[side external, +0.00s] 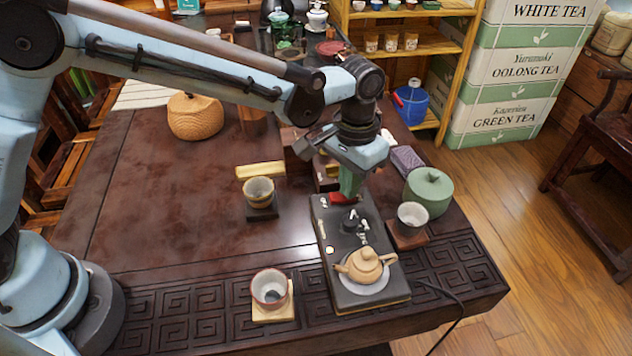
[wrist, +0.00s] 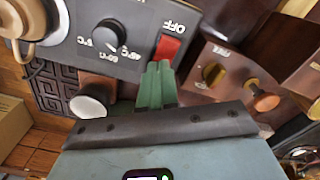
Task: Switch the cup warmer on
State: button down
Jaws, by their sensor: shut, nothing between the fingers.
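The cup warmer (side external: 338,275) is a black box near the right end of the table. Its red switch (side external: 343,198) is at the far end, with an upside-down "OFF" label beside it in the wrist view (wrist: 170,48). A black knob (side external: 350,222) with temperature marks lies between the switch and the plate. My gripper (side external: 350,184) points down at the switch end, its green fingers shut and empty. In the wrist view the fingertips (wrist: 158,70) are at the edge of the switch; I cannot tell whether they touch it. The fingers hide part of the switch.
A tan teapot (side external: 366,264) stands on the warmer's plate. A grey cup (side external: 412,215) on a coaster and a green canister (side external: 428,190) stand to the right. A brown box with knobs (wrist: 240,85) is close beside my fingers. The table's left middle is clear.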

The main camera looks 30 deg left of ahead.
jog(key=shift+r, duration=0.1)
notch_tip(320, 180, up, 7)
dwell(0.9)
jog(key=s+a+r+n+t, duration=0.1)
jog(key=s+a+r+t, duration=0.15)
jog(key=a, duration=0.35)
jog(key=s+a+r+t, duration=0.1)
jog(key=s+a+r, duration=0.15)
jog(key=a, duration=0.45)
jog(key=s+a+f+n+t, duration=0.2)
jog(key=s+a+t, duration=0.1)
jog(key=s+a, duration=0.5)
jog(key=shift+a+f+t, duration=0.2)
jog(key=shift+a+t, duration=0.15)
jog(key=shift+a, duration=0.65)
jog(key=c, duration=1.8)
grip_release()
jog(key=shift+s, duration=0.1)
